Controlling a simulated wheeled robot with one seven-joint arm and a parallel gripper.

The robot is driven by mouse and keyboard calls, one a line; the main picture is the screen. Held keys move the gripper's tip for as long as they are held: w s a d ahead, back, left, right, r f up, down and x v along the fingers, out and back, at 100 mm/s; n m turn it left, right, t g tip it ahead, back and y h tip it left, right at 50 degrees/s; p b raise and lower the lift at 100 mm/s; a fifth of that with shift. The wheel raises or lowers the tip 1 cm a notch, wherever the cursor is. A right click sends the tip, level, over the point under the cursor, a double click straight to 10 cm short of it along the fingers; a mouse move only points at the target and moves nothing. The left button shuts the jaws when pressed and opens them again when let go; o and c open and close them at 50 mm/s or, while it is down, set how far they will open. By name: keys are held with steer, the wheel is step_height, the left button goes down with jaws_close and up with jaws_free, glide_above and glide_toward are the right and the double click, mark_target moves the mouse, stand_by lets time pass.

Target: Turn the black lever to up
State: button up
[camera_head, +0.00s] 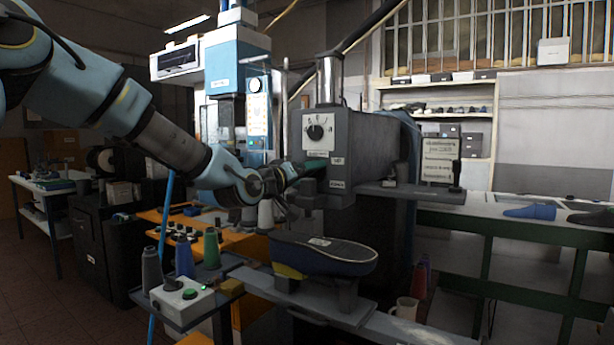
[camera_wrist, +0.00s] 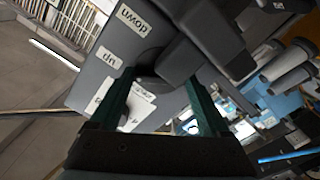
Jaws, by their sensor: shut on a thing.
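The grey machine head (camera_head: 365,145) has a white "up" label (camera_head: 338,161) above a "down" label (camera_head: 338,183) on its side. My gripper (camera_head: 312,166) is at that side, left of the labels, with its green fingers pointing at the machine. In the wrist view the two green fingers (camera_wrist: 158,80) stand on either side of the black lever (camera_wrist: 178,62) and are shut on it. The "up" label (camera_wrist: 109,57) and "down" label (camera_wrist: 133,18) appear upside down there. The lever is hidden in the head view, and I cannot tell its exact angle.
A dark shoe last (camera_head: 325,255) sits on a support below the gripper. A control box with a green button (camera_head: 185,298) and several thread spools stand at the lower left. A grey shelf (camera_head: 410,192) juts right from the machine.

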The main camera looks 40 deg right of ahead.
stand_by(0.4)
steer(key=o, duration=1.2)
steer(key=shift+a, duration=0.1)
steer(key=shift+b+v, duration=1.05)
steer(key=shift+v, duration=4.3)
